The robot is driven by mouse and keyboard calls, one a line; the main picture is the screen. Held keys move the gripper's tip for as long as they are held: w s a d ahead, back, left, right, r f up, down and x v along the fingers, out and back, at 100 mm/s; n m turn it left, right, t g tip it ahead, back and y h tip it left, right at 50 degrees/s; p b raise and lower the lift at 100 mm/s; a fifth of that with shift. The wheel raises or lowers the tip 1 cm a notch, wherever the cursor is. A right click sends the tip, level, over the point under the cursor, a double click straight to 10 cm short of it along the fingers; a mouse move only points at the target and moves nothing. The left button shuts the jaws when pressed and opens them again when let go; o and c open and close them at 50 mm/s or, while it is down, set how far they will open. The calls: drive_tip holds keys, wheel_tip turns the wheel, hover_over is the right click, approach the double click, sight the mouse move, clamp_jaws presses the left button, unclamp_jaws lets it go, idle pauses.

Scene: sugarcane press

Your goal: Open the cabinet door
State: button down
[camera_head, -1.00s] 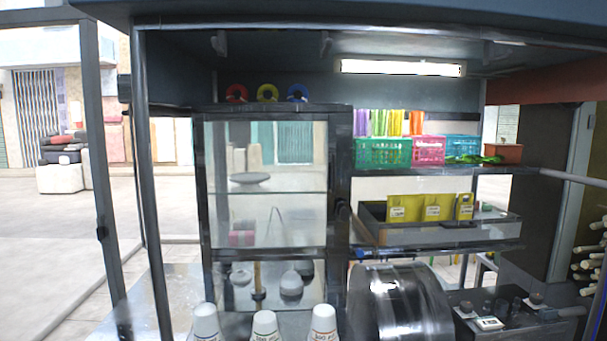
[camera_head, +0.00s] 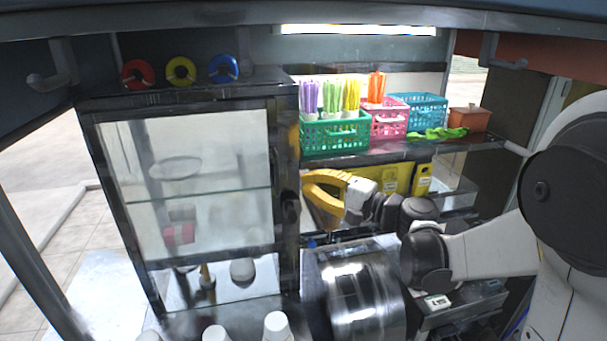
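The cabinet (camera_head: 285,190) is dark-framed and stands at left centre. Its glass door (camera_head: 200,145) is closed, and a shelf with a few blurred items shows through it. A dark knob-like handle (camera_head: 290,208) sits on the cabinet's right side. My gripper (camera_head: 306,190) has yellow fingers and is just right of the cabinet, close to the handle. The fingers look spread apart, with no object seen between them. Their tips lie near the cabinet's edge, and I cannot tell if they touch it.
A green basket (camera_head: 335,137) of coloured straws, a pink basket (camera_head: 388,122) and a blue basket (camera_head: 424,108) stand on the shelf behind my gripper. A shiny metal drum (camera_head: 350,290) lies below it. White cups (camera_head: 277,325) stand in front. Coloured rings (camera_head: 181,70) sit on the cabinet.

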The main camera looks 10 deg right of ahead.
drive_tip(key=x, duration=0.7)
drive_tip(key=shift+w+a+f, duration=0.1)
drive_tip(key=shift+w+a, duration=0.1)
drive_tip(key=shift+w, duration=0.1)
